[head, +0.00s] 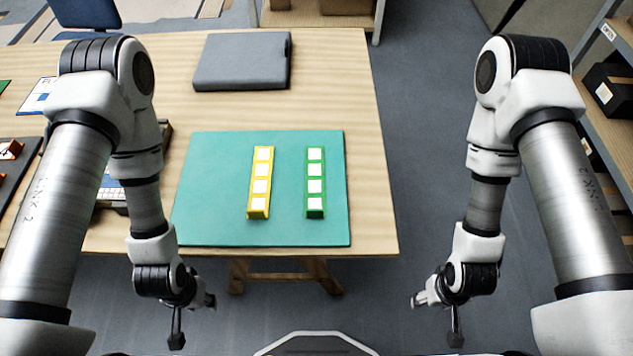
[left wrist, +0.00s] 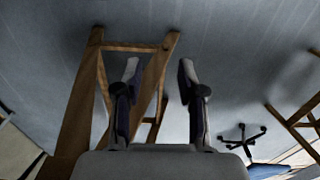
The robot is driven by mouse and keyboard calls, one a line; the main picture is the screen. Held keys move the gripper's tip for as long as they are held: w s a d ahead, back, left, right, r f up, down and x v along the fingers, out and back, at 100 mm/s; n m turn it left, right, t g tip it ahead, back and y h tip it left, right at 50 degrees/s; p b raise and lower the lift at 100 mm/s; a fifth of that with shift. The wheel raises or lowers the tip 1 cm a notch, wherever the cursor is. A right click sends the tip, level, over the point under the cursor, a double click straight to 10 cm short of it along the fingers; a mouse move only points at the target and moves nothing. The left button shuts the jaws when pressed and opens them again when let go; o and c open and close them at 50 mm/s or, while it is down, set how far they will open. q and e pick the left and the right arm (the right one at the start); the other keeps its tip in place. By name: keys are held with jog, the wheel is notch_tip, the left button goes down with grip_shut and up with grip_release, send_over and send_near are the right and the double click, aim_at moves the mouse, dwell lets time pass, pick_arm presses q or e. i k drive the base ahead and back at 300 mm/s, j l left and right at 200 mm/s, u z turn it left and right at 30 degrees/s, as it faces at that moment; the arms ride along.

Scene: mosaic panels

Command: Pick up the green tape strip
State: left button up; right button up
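The green tape strip (head: 315,190) lies on the right part of a teal mat (head: 210,190) on the wooden table, with a column of white squares along it. A yellow strip (head: 258,200) with similar white squares lies to its left, apart from it. My left gripper (head: 193,320) is in front of the table's near edge, left of both strips. In the left wrist view my left gripper (left wrist: 159,68) has its fingers apart with nothing between them. My right gripper (head: 437,320) is off the table's right front corner, fingers apart and empty. Neither gripper touches a strip.
A grey closed case (head: 242,62) lies at the back of the wooden table (head: 345,90). A keyboard-like item (head: 112,190) is partly hidden behind my left arm. Shelving with dark boxes (head: 610,88) stands at the right. The mat around the strips is clear.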

aim_at(315, 206)
jog(key=k+l+z, duration=0.1)
jog(key=k+l, duration=0.15)
jog(key=k+l+z, duration=0.1)
jog(key=l, duration=0.3)
jog(key=k+l+z, duration=0.15)
jog(key=k+l, duration=0.2)
jog(key=k+l+z, duration=0.1)
jog(key=l, duration=0.25)
jog(key=k, duration=0.1)
